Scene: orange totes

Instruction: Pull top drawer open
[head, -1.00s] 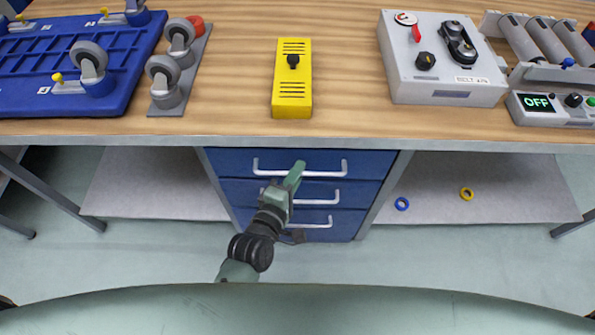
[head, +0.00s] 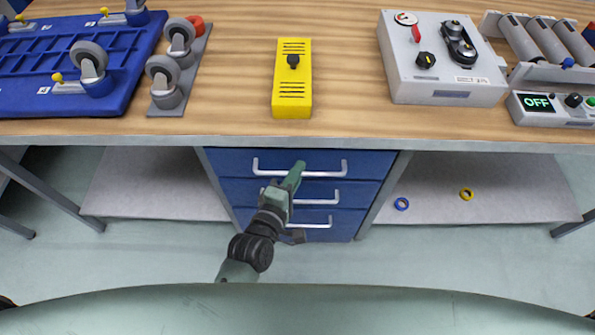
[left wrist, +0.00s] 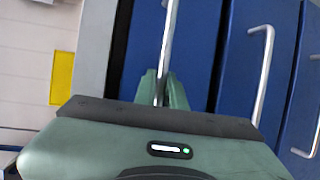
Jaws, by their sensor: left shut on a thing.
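The blue drawer unit under the bench has three stacked drawers with silver bar handles. The top drawer (head: 225,162) looks closed in the head view, with its handle (head: 325,169) running across its front. My left gripper (head: 297,168) is at the top drawer's handle. In the left wrist view, my left gripper's fingers (left wrist: 157,88) are shut around the top drawer's handle (left wrist: 168,40), which passes between them. The middle drawer's handle (left wrist: 265,75) is beside them, apart from the gripper. My right gripper is not in view.
The wooden bench top (head: 350,125) overhangs the drawers. On it are a yellow box (head: 291,95), a grey switch box (head: 445,85), a blue tray (head: 40,95) and casters. A blue ring (head: 401,204) and a yellow ring (head: 466,194) lie on the lower shelf at right.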

